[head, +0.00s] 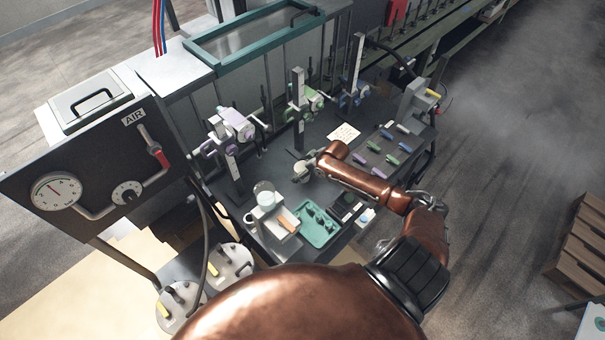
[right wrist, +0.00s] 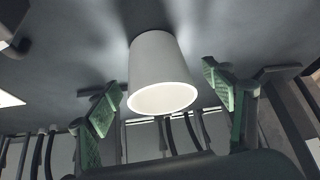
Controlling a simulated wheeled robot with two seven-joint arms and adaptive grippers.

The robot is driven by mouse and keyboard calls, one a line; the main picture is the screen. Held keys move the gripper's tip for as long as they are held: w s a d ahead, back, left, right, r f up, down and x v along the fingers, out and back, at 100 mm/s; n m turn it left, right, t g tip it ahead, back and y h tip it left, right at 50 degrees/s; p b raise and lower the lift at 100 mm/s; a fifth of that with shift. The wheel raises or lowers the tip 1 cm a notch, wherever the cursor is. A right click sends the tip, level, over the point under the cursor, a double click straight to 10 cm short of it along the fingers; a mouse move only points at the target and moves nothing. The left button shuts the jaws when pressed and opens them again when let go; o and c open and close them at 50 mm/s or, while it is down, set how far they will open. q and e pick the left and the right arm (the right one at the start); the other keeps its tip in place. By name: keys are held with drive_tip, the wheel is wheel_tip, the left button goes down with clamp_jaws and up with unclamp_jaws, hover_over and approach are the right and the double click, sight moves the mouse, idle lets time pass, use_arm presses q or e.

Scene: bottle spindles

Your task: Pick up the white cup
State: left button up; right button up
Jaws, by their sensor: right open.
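The white cup (right wrist: 160,72) is in the middle of the right wrist view. Its base is against the grey table top (right wrist: 60,60), which shows in the upper part of that upside-down picture, and its open rim faces down in the picture. My right gripper (right wrist: 165,98) is open, with one green-padded finger on each side of the cup. Gaps show between the pads and the cup. In the head view my right gripper (head: 304,163) is small at the end of the arm over the bench, and a whitish shape there cannot be made out well. My left gripper is not in view.
Spindle stands (head: 235,170) line the back. Several coloured handles (head: 375,158) lie to the right. A white paper (head: 344,132) lies behind the gripper.

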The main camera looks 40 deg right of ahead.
drive_tip(key=shift+c, duration=0.2)
drive_tip(key=c, duration=1)
drive_tip(key=shift+c, duration=0.2)
drive_tip(key=shift+r, duration=0.1)
